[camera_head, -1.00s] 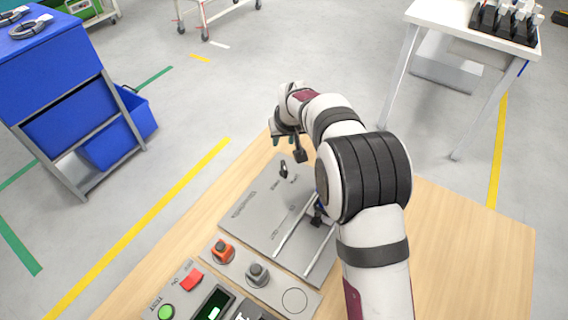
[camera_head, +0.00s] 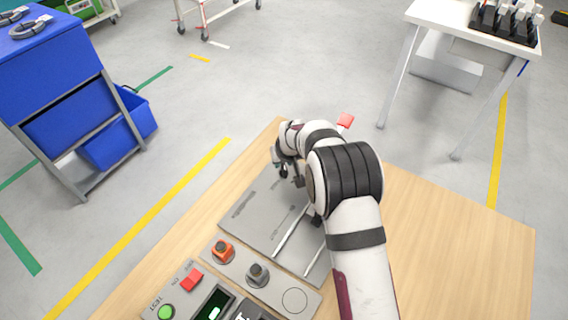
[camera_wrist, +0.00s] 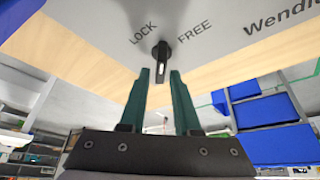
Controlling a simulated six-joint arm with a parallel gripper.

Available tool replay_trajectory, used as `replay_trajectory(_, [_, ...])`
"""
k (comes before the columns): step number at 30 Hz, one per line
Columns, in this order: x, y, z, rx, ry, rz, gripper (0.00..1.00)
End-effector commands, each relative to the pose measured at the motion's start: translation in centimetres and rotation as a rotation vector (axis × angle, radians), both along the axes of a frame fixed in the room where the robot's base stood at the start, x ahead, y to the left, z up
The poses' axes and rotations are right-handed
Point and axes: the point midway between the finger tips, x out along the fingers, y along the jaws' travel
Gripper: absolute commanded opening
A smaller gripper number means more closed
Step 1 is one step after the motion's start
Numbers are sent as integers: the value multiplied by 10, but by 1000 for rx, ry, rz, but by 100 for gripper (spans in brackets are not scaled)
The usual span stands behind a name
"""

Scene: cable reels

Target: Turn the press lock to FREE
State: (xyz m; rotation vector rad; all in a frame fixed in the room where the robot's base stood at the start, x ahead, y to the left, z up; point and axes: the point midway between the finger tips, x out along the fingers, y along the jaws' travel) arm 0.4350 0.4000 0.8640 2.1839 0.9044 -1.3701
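The press lock is a small black knob (camera_wrist: 161,54) with a white mark, set on the grey panel (camera_wrist: 215,20). In the wrist view the labels LOCK and FREE stand to its left and right. The knob's grip runs upright in the picture between them; I cannot tell which label it points at. My gripper (camera_wrist: 160,74) is open, its two green fingertips one on each side of the knob's lower end; contact is not clear. In the head view my gripper (camera_head: 289,172) is at the far end of the panel and partly covers the knob.
Two rails (camera_head: 292,238) run along the panel under my arm. Nearer are an orange button (camera_head: 222,250), a grey knob (camera_head: 258,274), a red switch (camera_head: 191,279) and a green button (camera_head: 166,312). A red-tipped lever (camera_head: 345,121) rises behind my arm. The wooden tabletop (camera_head: 450,240) is bare at right.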

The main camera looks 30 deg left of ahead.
Motion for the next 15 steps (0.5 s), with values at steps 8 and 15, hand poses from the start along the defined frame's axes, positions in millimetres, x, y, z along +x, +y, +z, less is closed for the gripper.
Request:
replay_trajectory(8, [0, 0, 0, 0, 0, 0, 0])
replay_trajectory(15, [-1, 1, 0, -3, 0, -170, 0])
